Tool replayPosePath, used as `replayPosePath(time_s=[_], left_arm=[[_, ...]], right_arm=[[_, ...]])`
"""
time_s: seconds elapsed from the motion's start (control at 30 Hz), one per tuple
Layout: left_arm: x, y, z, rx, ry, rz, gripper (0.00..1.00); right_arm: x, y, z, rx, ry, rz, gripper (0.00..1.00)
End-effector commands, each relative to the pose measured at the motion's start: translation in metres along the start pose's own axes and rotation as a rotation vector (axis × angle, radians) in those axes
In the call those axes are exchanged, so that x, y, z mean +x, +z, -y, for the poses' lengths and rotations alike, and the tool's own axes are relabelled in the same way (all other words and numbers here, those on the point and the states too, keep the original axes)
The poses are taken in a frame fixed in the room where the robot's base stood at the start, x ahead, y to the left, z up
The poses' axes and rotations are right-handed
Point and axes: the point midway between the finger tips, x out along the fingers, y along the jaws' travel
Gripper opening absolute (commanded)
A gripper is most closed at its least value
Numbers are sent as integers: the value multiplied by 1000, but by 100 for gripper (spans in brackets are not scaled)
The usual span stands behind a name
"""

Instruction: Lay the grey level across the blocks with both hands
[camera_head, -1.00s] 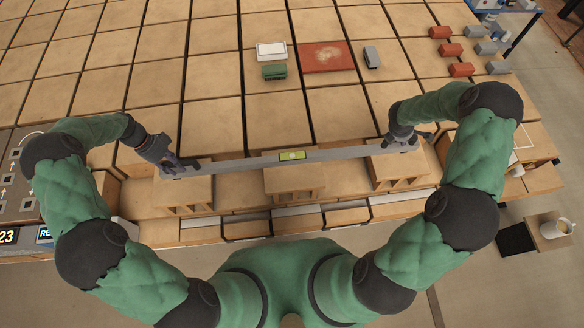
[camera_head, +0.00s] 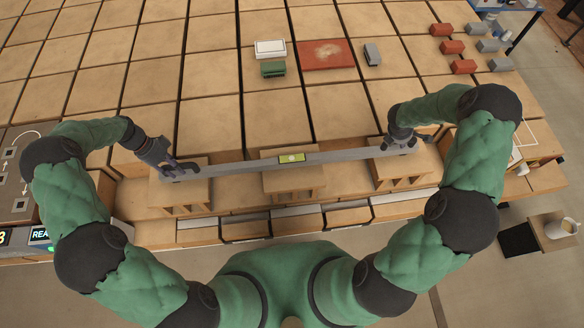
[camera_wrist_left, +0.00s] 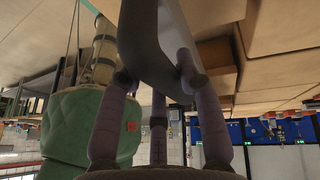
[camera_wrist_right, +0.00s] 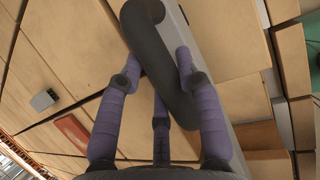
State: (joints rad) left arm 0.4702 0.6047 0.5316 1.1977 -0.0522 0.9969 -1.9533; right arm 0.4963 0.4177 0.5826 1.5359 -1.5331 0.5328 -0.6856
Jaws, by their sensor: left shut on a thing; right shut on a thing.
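The long grey level (camera_head: 240,167) with a yellow-green vial (camera_head: 291,158) at its middle spans the left block (camera_head: 178,193), middle block (camera_head: 294,182) and right block (camera_head: 402,170). It lies over their tops; whether it touches them I cannot tell. My left gripper (camera_head: 179,168) is shut on the dark handle at the level's left end; this handle (camera_wrist_left: 155,45) fills the middle of the left wrist view. My right gripper (camera_head: 403,141) is shut on the right-end handle, and this handle (camera_wrist_right: 158,65) shows between the fingers in the right wrist view.
Behind the level lie a red board (camera_head: 327,55), a green block (camera_head: 272,69), a white box (camera_head: 270,49) and a grey item (camera_head: 372,54). Several red and grey bricks (camera_head: 452,47) stand at the far right. The tiled surface between is clear.

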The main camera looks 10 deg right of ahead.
Motion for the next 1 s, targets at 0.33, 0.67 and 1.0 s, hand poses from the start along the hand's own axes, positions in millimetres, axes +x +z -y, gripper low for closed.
replayPosePath(time_s=[0.33, 0.67, 1.0], left_arm=[[10, 5, 2, -2, -1, 0, 43], [10, 4, 2, -1, 0, 0, 58], [-23, 4, 3, 0, -4, 2, 58]], right_arm=[[10, -4, 2, 2, 0, 1, 43], [10, -4, 2, 1, 0, 0, 59], [10, -4, 2, 0, 0, 0, 59]])
